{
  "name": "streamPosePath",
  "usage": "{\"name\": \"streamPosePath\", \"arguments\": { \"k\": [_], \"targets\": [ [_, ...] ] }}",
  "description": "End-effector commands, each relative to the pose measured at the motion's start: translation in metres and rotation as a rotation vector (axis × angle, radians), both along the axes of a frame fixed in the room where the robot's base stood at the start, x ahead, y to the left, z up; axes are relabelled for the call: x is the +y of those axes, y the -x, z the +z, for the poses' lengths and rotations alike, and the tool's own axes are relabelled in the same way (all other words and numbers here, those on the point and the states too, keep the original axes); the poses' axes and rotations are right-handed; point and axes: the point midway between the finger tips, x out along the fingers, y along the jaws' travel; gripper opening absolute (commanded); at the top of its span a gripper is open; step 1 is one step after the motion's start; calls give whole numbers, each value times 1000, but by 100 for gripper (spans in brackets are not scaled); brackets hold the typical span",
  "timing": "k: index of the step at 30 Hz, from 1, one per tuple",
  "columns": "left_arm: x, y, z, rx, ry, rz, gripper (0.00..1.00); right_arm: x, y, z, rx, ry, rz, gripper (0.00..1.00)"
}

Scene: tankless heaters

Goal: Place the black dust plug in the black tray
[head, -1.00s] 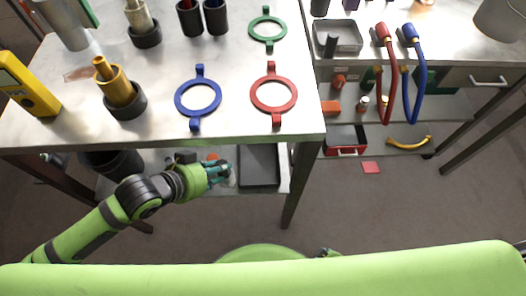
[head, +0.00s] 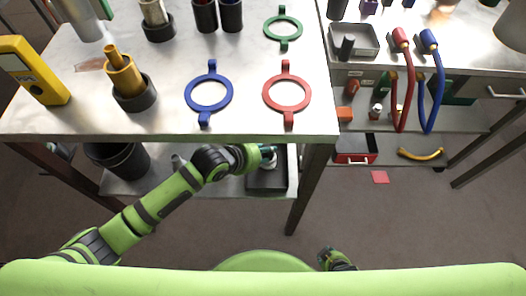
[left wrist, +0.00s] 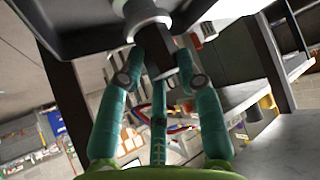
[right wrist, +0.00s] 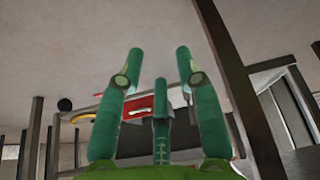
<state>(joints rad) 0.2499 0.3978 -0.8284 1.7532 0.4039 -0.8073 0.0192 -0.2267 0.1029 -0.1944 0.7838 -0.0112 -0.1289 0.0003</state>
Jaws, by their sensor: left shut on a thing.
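The black tray (head: 267,182) lies on the lower shelf under the near bench in the head view. My left gripper (head: 270,155) is over the tray's far part, below the bench top's front edge. In the left wrist view its fingers (left wrist: 157,72) close on a dark piece, the black dust plug (left wrist: 156,60), partly hidden by the fingers. The plug is too hidden to make out in the head view. A dark tray-like surface fills the top of the left wrist view. My right gripper (right wrist: 157,70) is open and empty; it also shows low in the head view (head: 328,257).
The bench top (head: 160,115) overhangs the lower shelf, with a table leg (head: 308,185) right of the tray. A black bin (head: 118,160) stands left on the shelf. Blue (head: 228,97) and red (head: 307,97) ring wrenches lie above. A red box (head: 350,158) sits on the right-hand shelf.

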Motion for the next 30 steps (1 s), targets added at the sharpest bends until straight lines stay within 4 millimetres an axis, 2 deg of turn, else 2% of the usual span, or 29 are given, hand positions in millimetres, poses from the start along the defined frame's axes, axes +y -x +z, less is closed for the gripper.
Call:
{"name": "streamPosePath", "arguments": {
  "k": [4, 5, 6, 19, 25, 30],
  "targets": [
    [0, 0, 0, 1, -1, 0, 0, 2, 1, 0, 0, -2, 1, 35],
    [1, 1, 0, 2, -2, 0, 43, 2, 1, 0, 1, -3, 1, 35],
    [1, 1, 0, 2, -2, 0, 59, 3, 2, 0, 1, -4, 2, 35],
    [5, 4, 4, 3, -3, 2, 60, 6, 6, 1, 10, -6, 5, 35],
    [23, 22, 29, 2, -4, 0, 60, 5, 17, 6, 39, -3, 3, 35],
    [42, 41, 54, 2, -3, 1, 60, 3, 40, 6, 91, 3, -1, 35]
  ]
}}
